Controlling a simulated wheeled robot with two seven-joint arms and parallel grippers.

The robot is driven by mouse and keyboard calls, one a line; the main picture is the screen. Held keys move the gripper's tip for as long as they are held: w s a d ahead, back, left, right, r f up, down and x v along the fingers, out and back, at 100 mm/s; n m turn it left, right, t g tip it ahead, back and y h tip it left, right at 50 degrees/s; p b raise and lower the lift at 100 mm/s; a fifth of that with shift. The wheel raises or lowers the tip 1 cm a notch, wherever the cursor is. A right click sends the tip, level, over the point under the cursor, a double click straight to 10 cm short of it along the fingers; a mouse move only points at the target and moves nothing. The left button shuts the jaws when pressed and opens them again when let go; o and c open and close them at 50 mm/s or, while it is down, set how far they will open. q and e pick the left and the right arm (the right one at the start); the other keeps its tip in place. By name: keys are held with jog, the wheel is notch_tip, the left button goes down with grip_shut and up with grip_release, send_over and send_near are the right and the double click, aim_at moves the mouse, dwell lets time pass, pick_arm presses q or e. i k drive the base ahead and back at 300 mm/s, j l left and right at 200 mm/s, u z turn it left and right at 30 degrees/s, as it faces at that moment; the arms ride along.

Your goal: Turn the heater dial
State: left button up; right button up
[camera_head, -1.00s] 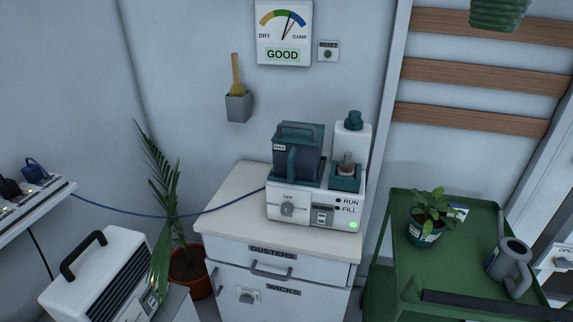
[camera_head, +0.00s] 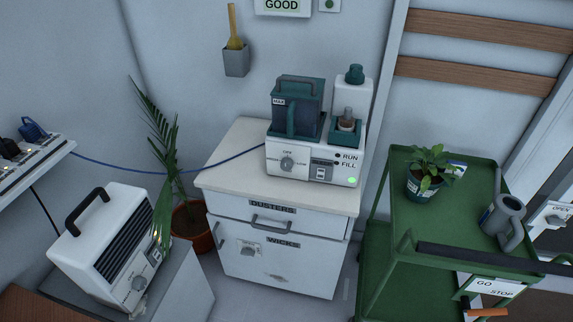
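A white heater (camera_head: 82,232) with a dark carry handle and black slatted grille sits at the lower left. The dial's marks are too small to read. Neither of my grippers is in view.
A potted palm (camera_head: 191,225) stands just behind the heater, and its fronds hang over the heater's right side. A white cabinet (camera_head: 285,226) holds a humidifier-like machine (camera_head: 285,163) with its own dial. A green cart (camera_head: 400,215) carries a plant and grey watering can. A blue cable crosses behind.

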aim_at(140, 283)
jog(key=u, duration=1.35)
